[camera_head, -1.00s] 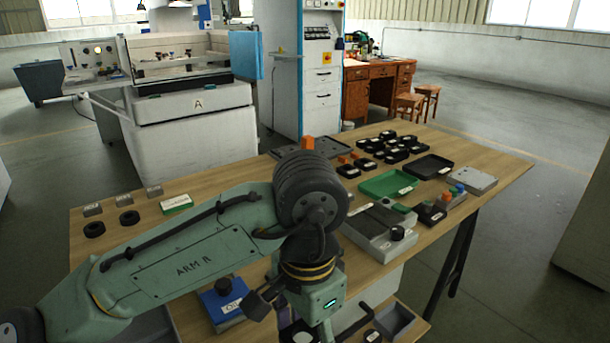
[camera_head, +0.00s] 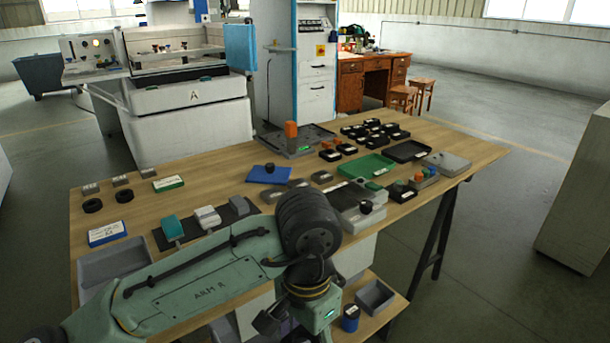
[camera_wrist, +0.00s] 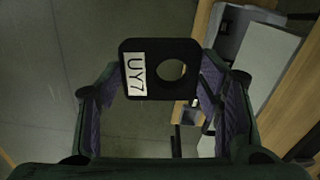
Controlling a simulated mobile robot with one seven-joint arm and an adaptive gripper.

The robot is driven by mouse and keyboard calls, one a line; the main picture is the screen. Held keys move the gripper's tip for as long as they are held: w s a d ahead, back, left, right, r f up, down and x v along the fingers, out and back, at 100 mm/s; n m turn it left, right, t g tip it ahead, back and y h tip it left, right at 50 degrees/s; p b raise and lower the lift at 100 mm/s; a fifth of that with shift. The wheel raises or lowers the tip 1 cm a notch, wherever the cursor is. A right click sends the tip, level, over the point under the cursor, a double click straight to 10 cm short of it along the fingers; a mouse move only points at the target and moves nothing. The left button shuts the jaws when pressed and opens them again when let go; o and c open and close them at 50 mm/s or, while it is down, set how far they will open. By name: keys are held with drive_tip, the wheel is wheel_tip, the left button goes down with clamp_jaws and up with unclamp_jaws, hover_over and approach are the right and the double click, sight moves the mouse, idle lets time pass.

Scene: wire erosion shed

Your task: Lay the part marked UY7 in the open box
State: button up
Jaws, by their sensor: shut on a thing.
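The part marked UY7 (camera_wrist: 157,89) is a flat black plate with rounded corners, a round hole and a white label. In the wrist view it sits between the two fingers of my gripper (camera_wrist: 163,82), which is shut on it. Grey floor shows behind it. In the head view my arm hides the part. A larger grey open box (camera_head: 92,268) stands at the table's left front corner, partly behind my arm. A smaller grey open box (camera_head: 388,306) stands on the lower shelf. I cannot tell which one the task means.
The wooden table (camera_head: 225,182) bears a blue plate with a knob (camera_head: 268,174), a green tray (camera_head: 365,166), a black tray (camera_head: 408,151), a grey fixture (camera_head: 355,205) and several small black parts. A blue labelled container (camera_head: 350,318) stands by the small box.

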drive_tip(key=w+f+n, duration=0.3)
drive_tip(key=w+f, duration=0.1)
drive_tip(key=f, duration=0.9)
drive_tip(key=w+f+n, duration=0.3)
drive_tip(key=w+f, duration=0.1)
drive_tip(key=f, duration=1)
drive_tip(key=w+f+n, duration=0.3)
drive_tip(key=w+f, duration=0.2)
drive_tip(key=f, duration=0.9)
drive_tip(key=shift+a, duration=0.15)
